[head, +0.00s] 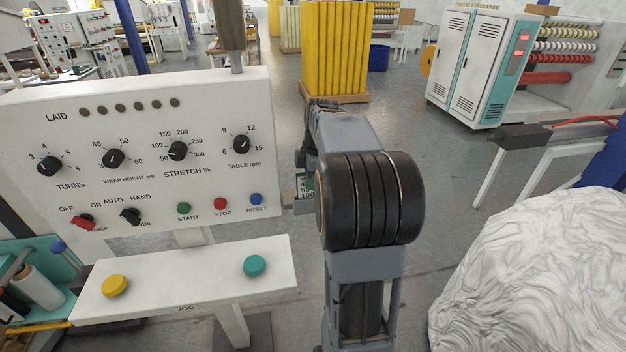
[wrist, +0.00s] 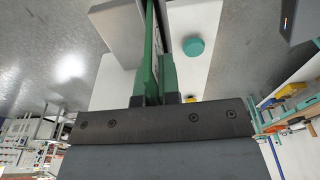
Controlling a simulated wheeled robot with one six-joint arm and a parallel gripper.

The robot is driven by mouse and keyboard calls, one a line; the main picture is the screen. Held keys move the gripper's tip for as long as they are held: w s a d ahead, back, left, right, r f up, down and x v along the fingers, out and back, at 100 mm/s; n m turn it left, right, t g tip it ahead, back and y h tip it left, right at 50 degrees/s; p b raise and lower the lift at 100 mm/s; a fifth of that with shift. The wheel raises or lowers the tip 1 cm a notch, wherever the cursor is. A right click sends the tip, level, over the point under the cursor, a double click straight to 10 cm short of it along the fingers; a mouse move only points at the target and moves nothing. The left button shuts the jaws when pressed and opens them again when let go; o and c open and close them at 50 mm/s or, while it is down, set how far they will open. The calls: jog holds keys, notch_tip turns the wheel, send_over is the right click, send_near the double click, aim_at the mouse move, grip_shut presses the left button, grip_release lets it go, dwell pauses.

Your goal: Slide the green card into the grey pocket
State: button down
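The green card (head: 306,184) shows a small printed part just left of my arm in the head view. In the wrist view the green card (wrist: 151,55) is seen nearly edge-on, standing out from between the fingers of my gripper (wrist: 154,99). My gripper is shut on it. The grey pocket (wrist: 113,24) appears as a grey block at the top of the wrist view, right beside the card's far end.
A white control panel (head: 140,220) with knobs and buttons stands left of my arm. Below it is a white shelf (head: 190,280) with yellow and teal buttons. A crumpled white wrapped bulk (head: 540,270) lies at the right. Open floor shows behind my arm.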

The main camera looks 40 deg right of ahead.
jog(key=shift+f, duration=0.25)
jog(key=c, duration=0.8)
grip_release()
jog(key=shift+r, duration=0.1)
jog(key=shift+c, duration=0.2)
notch_tip(320, 180, up, 8)
jog(key=p, duration=0.6)
jog(key=shift+p, duration=0.3)
notch_tip(320, 180, up, 14)
jog(key=d, duration=0.1)
jog(key=shift+s+d, duration=0.25)
jog(key=shift+s, duration=0.1)
